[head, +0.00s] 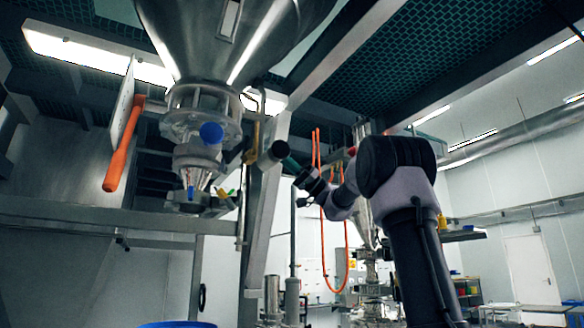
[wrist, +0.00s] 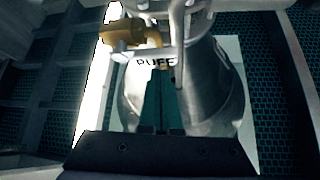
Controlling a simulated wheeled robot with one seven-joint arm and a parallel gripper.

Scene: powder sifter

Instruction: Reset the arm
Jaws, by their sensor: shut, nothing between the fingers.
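My gripper (head: 291,164) is in the middle of the head view, at the end of my raised arm, to the right of the large steel hopper (head: 228,40). Its fingers are small and dark here, shut and empty. In the wrist view the dark gripper mount (wrist: 160,152) crosses the bottom, with dark narrow fingers (wrist: 160,100) close together above it. Steel equipment with a yellow-brown fitting (wrist: 135,38) shows beyond them. I cannot tell the exact gap between the fingers and this equipment.
An orange looped hose (head: 346,250) hangs behind my arm. A steel post (head: 262,230) stands left of my gripper. A blue drum rim (head: 177,324) shows at the bottom.

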